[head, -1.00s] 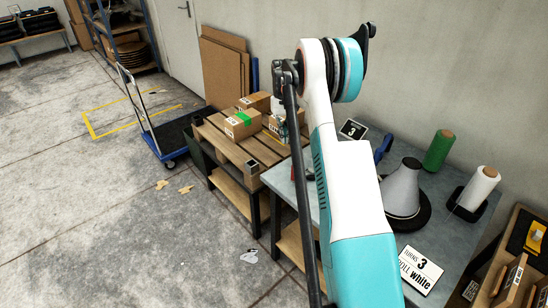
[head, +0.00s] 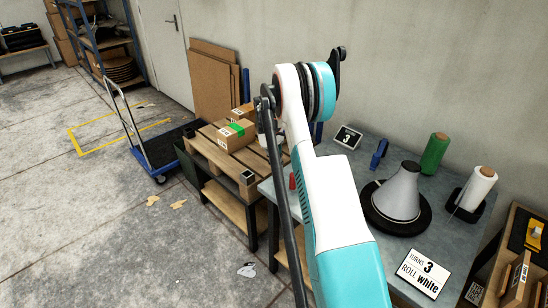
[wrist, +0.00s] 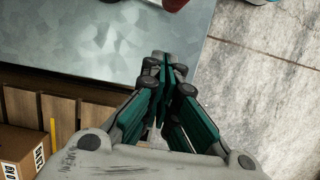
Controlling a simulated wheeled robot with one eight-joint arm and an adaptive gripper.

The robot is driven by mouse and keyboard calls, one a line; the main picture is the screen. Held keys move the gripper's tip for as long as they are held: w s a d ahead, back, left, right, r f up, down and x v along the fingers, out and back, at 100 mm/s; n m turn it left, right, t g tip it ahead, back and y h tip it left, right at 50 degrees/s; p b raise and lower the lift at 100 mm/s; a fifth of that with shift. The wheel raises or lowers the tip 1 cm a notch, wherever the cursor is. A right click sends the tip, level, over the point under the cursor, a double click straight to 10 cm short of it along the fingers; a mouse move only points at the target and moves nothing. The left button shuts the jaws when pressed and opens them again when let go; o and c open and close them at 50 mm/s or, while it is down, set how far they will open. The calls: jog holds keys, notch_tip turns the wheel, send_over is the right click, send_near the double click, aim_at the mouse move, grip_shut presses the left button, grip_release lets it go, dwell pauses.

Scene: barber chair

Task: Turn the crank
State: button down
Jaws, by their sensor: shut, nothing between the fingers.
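No crank can be made out for certain. A small red piece (head: 292,182) stands at the left edge of the grey worktable (head: 345,165), partly behind my arm. A red part (wrist: 174,4) on a grey top is cut off at the upper edge of the wrist view. A sign (head: 427,272) reads "TURNS 3 ROLL white". A white roll (head: 478,187) and a green roll (head: 435,153) stand at the table's right.
A grey cone on a black disc (head: 373,209) and a blue piece (head: 379,153) are on the table. A slatted wooden bench (head: 214,146) with cardboard boxes (head: 230,135) adjoins its left. A trolley (head: 170,145) stands further left. Open floor lies at the lower left.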

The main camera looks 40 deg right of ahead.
jog(key=shift+s+d+f+b, duration=0.15)
jog(key=shift+s+b, duration=0.45)
jog(key=shift+s, duration=1.45)
